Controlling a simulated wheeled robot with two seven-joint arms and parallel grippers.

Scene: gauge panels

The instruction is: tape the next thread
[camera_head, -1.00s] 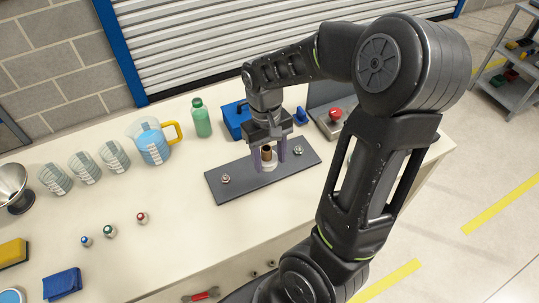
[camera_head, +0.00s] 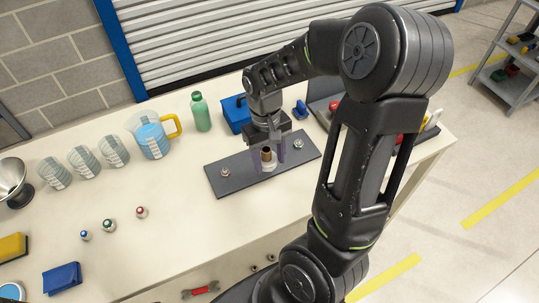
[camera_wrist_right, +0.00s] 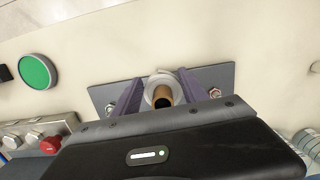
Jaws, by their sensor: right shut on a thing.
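A dark flat panel (camera_head: 240,176) lies on the bench with a small metal threaded fitting at its left end (camera_head: 226,173) and another at its right end (camera_head: 298,143). My right gripper (camera_head: 268,158) is over the middle of the panel, pointing down. Its purple fingers are shut on a white tape roll (camera_wrist_right: 161,82) with a brown core (camera_wrist_right: 163,97). The roll is at the panel's middle, low over it; whether it touches the panel or surrounds a thread is hidden. In the wrist view the two fittings (camera_wrist_right: 215,93) show either side of the fingers. My left gripper is not in view.
A green bottle (camera_head: 201,112), a blue box (camera_head: 236,113) and a jug of blue liquid (camera_head: 153,141) stand behind the panel. Clear cups (camera_head: 85,160) and small coloured-top fittings (camera_head: 108,225) are at the left. The bench in front of the panel is clear.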

